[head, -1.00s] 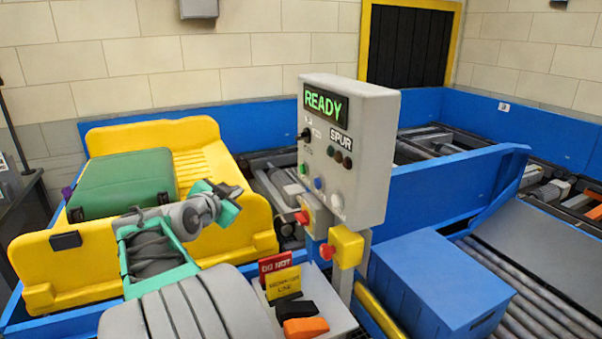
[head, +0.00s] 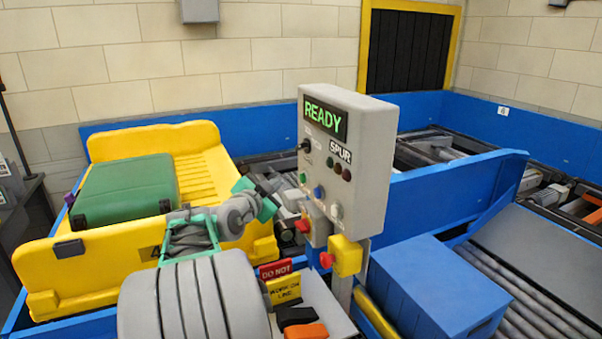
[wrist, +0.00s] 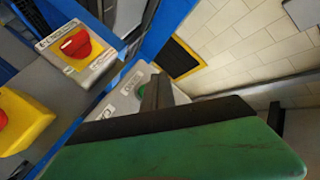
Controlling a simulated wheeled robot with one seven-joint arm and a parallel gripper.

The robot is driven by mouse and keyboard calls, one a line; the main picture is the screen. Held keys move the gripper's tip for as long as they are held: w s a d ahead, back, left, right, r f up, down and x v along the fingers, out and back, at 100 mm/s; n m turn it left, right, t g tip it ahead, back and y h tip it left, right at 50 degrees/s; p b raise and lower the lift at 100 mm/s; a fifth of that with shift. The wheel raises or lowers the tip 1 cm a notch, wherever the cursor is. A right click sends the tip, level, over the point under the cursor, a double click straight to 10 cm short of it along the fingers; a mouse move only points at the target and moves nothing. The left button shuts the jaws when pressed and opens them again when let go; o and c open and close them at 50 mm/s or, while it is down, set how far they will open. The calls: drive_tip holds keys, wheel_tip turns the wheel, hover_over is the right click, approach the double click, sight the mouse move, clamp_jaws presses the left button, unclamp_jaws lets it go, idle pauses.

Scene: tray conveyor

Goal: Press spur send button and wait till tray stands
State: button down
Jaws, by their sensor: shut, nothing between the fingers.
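The grey control box (head: 371,150) shows a green READY display (head: 325,118) and a SPUR label (head: 340,150). Green, blue and white buttons sit low on its face. My gripper (head: 281,187) is shut and empty, just left of this face in the head view. In the wrist view its dark fingers (wrist: 156,93) point at the box, beside a green button (wrist: 142,89) that they partly cover; I cannot tell whether they touch it. The yellow tray (head: 200,150) carries a green suitcase (head: 125,190) and stands on the conveyor at left.
A red stop button (wrist: 75,43) on a grey housing and a yellow stop box (head: 347,255) sit below the control box. A blue crate (head: 435,285) stands at right by a roller lane (head: 500,290). A blue guard wall (head: 450,195) runs behind the box.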

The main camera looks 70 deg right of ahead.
sight(303, 178)
drive_tip(key=shift+s+d+b, duration=0.45)
drive_tip(key=shift+s+d, duration=0.8)
drive_tip(key=shift+s+d, duration=0.1)
idle(1.1)
drive_tip(key=shift+s+d+b, duration=0.2)
drive_tip(key=shift+b, duration=0.3)
